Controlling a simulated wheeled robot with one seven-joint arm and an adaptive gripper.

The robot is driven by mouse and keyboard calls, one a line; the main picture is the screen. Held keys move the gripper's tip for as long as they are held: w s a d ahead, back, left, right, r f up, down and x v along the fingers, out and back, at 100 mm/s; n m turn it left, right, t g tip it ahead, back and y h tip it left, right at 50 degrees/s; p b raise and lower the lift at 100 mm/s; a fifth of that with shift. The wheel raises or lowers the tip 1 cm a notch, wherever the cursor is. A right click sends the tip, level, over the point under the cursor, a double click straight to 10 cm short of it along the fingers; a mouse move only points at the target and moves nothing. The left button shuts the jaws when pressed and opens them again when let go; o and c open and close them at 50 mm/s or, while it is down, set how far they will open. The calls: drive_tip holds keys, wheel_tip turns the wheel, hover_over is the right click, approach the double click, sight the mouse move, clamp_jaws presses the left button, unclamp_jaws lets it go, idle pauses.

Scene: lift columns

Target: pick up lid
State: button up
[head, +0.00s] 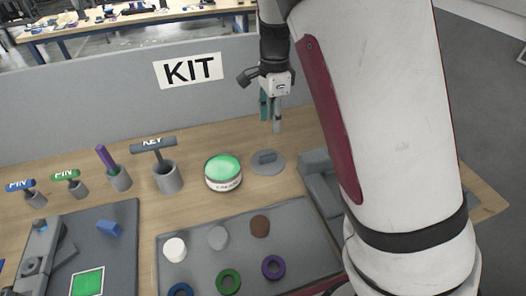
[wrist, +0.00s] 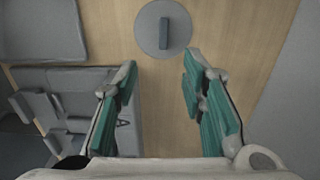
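A flat grey round lid (head: 268,163) with a bar-shaped handle lies on the wooden table, right of a green-topped round container (head: 223,173). In the wrist view the lid (wrist: 152,28) sits at the top, beyond my fingertips, with its handle running up and down the picture. My gripper (head: 271,115) is above the table behind the lid in the head view, pointing down. In the wrist view its two teal fingers (wrist: 160,75) are spread apart with nothing between them. They do not touch the lid.
A grey panel with a KIT sign (head: 190,70) stands behind the table. Several grey holders with tools, such as the KEY one (head: 168,178), stand to the left. A grey tray (head: 197,263) with discs and rings lies in front. Grey blocks (head: 318,175) sit right of the lid.

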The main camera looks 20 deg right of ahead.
hover_over(268, 155)
drive_tip(key=f, duration=0.8)
drive_tip(key=shift+s+d+f+b, duration=0.15)
drive_tip(key=shift+d+f+b, duration=0.15)
drive_tip(key=shift+f+b, duration=0.1)
drive_tip(key=shift+a+f, duration=0.2)
drive_tip(key=shift+f, duration=1.15)
drive_tip(key=shift+a+f, duration=0.15)
drive_tip(key=shift+f, duration=1.15)
clamp_jaws()
